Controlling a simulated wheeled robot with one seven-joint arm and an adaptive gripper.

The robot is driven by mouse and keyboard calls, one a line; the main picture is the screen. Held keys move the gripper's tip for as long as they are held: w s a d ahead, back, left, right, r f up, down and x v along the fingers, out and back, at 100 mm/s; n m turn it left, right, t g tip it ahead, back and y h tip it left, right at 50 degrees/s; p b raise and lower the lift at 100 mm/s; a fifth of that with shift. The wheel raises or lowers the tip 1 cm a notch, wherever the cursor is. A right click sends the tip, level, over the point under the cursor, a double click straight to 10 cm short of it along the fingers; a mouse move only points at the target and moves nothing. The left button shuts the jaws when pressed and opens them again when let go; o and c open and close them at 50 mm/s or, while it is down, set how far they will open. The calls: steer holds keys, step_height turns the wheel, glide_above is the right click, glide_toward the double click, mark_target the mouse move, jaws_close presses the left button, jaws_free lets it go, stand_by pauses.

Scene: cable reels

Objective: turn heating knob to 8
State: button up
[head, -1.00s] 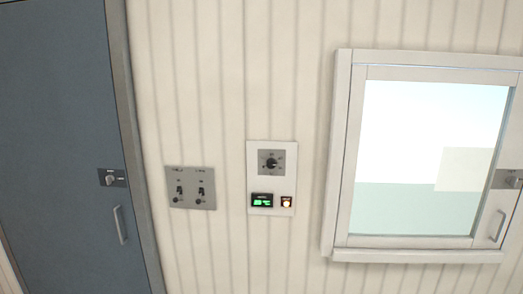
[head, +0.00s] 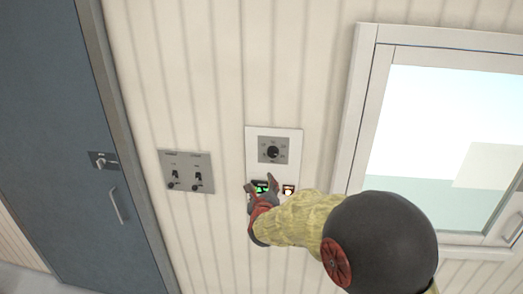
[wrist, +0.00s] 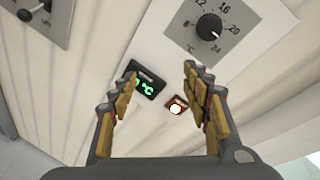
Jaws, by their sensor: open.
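The heating knob (head: 273,151) is a black dial on a grey plate in the upper part of a white wall panel (head: 290,134). My gripper (head: 259,184) is in front of the lower panel, below the knob. In the wrist view its fingers (wrist: 160,72) are apart and empty, and nothing touches the knob.
A grey plate with two toggle switches (head: 186,172) is on the wall left of the panel. A blue-grey door (head: 50,120) with a handle (head: 117,205) is at far left. A framed window (head: 440,120) is at right.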

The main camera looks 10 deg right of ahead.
mark_target(272, 153)
step_height(272, 153, up, 7)
steer(key=w+d+m+t+h, duration=0.1)
steer(key=d+m+t+h, duration=0.15)
steer(key=m, duration=0.45)
steer(key=shift+m, duration=0.6)
steer(key=shift+p+x, duration=0.85)
steer(key=shift+x, duration=3.1)
steer(key=shift+d, duration=0.15)
steer(key=shift+c, duration=1.4)
steer(key=c, duration=0.7)
steer(key=shift+c, duration=0.9)
